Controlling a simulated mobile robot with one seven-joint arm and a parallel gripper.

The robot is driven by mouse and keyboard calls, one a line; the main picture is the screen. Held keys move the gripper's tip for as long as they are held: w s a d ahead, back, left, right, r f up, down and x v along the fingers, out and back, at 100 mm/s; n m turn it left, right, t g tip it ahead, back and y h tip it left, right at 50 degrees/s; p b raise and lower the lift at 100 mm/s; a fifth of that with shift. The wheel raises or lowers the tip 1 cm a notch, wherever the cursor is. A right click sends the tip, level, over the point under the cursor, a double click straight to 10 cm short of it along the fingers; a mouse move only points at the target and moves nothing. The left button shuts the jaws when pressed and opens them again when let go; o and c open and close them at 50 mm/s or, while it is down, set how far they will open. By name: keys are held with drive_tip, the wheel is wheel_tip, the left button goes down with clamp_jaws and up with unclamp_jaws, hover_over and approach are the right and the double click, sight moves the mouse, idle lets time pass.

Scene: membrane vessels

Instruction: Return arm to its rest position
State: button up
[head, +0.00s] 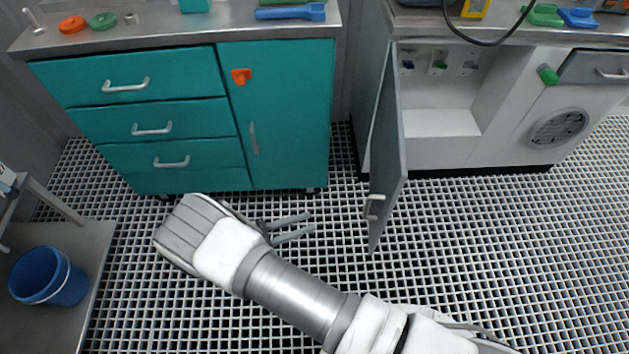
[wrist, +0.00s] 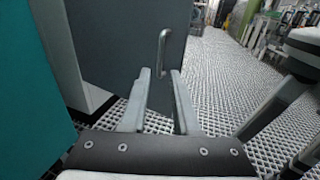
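My gripper (head: 291,228) is at the end of my arm, over the grated floor in front of the teal cabinet in the head view. Its two grey fingers point right, toward the open grey door. In the wrist view my gripper (wrist: 162,90) has its fingers apart with nothing between them. The grey door (head: 386,150) stands swung out from the white cabinet. The door also shows ahead of the fingers in the wrist view (wrist: 115,45), with its handle (wrist: 163,50) beyond the fingertips. I cannot tell the exact gap between fingertips and door.
The teal cabinet (head: 290,110) with drawers stands behind my arm. The white cabinet (head: 440,122) is open, with small valves inside. A blue bucket (head: 48,276) sits on a low shelf at the left. The grated floor (head: 520,250) at the right is clear.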

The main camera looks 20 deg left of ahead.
drive_tip(key=w+d+r+m+g+y, duration=0.25)
drive_tip(key=d+r+m+g, duration=0.2)
drive_tip(key=r, duration=0.35)
drive_tip(key=w+d+r+m+g+y, duration=0.1)
drive_tip(key=w+d+r+m+g, duration=0.35)
drive_tip(key=r, duration=0.35)
drive_tip(key=w+d+r+m+g+y, duration=0.2)
drive_tip(key=d+r+m+g, duration=0.1)
drive_tip(key=d+r+m, duration=0.4)
drive_tip(key=s+d+r+m+t+y, duration=0.5)
drive_tip(key=s+d+r+m+y, duration=0.45)
drive_tip(key=d+r, duration=0.6)
wheel_tip(320, 180, up, 22)
drive_tip(key=s+m+h+p, duration=0.1)
drive_tip(key=p, duration=2.1)
drive_tip(key=shift+s+h, duration=0.35)
drive_tip(key=shift+h, duration=0.05)
